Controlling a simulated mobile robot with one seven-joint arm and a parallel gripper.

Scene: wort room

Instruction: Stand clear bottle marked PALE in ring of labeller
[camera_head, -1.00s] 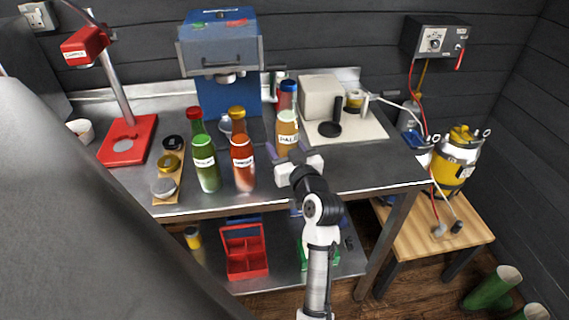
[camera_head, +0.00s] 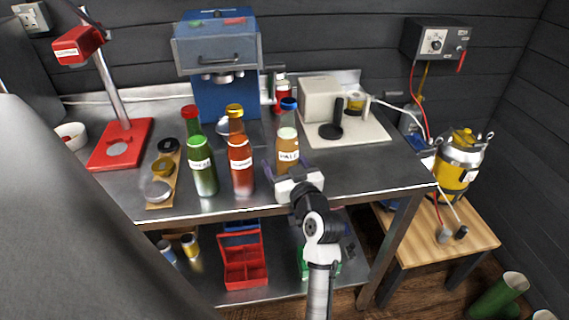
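The clear bottle marked PALE (camera_head: 288,142) holds amber liquid, has a blue cap and is upright near the front of the steel bench. My gripper (camera_head: 289,168) is around its lower part from the front, one finger on each side, and the bottle moves with it. The gripper hides the bottle's base, so I cannot tell whether it touches the bench. The cream machine with a black roller and a pale base plate (camera_head: 368,128) looks like the labeller. It stands to the right, behind the gripper. I cannot make out its ring clearly.
A green bottle (camera_head: 202,168) and a red one (camera_head: 241,168) stand left of my gripper. A blue machine (camera_head: 222,95) is behind them; a red-capped bottle (camera_head: 283,92) is behind PALE. A red stand (camera_head: 120,143) is far left. The bench's front right (camera_head: 385,172) is clear.

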